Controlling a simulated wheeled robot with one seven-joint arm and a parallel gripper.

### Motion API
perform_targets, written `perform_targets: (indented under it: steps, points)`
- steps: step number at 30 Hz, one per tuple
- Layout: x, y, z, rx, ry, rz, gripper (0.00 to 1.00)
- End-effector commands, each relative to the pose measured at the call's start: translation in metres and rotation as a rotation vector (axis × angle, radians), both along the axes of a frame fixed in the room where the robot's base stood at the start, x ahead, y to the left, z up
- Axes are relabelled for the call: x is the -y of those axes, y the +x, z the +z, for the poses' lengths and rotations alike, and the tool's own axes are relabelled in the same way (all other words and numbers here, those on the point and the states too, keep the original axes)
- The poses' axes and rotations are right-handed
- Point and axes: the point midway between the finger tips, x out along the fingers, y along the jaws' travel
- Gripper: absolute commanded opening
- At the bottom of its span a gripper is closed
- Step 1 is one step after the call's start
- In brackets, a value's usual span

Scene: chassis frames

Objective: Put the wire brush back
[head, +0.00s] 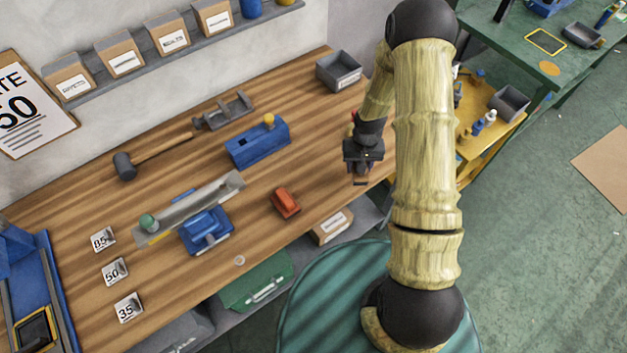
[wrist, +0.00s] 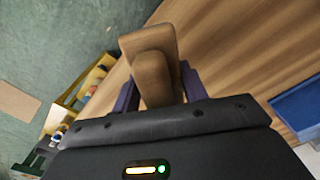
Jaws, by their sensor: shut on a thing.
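My gripper (head: 361,168) is over the right end of the wooden workbench (head: 330,215) in the head view. In the wrist view my gripper (wrist: 158,88) is shut on a brown, wooden-looking block with a rounded end, which I take to be the wire brush (wrist: 153,70). It sits between the two purple fingers. No bristles show, and the brush's underside is hidden. In the head view the brush cannot be made out clearly under the dark gripper. I cannot tell whether it touches the bench.
A grey bin (head: 339,71) stands at the bench's back right corner. A red block (head: 285,203) and a blue box (head: 258,143) lie left of my gripper. A yellow cart (head: 480,140) with bottles stands right, below a green table (head: 520,50) bearing a yellow outlined rectangle (head: 546,41).

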Motion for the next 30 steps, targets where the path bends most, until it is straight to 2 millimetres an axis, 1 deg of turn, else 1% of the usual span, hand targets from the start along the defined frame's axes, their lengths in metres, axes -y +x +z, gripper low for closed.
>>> perform_targets:
  steps: [5,8,11,14,15,18,21,24,30]
  points:
    - [-0.005,0.001,0.0,0.001,0.001,0.016,0.22]
    - [-0.019,0.004,0.004,0.005,0.005,0.07,0.22]
    - [-0.043,0.006,0.011,0.008,0.009,0.166,0.22]
    - [-0.073,0.003,0.023,0.009,0.01,0.292,0.22]
    - [-0.085,0.001,0.029,0.009,0.01,0.345,0.22]
    - [-0.111,-0.008,0.042,0.007,0.006,0.467,0.22]
    - [-0.128,-0.016,0.054,0.005,0.002,0.552,0.22]
    - [-0.135,-0.02,0.061,0.002,0.0,0.592,0.22]
    - [-0.135,-0.021,0.064,0.0,0.0,0.597,0.22]
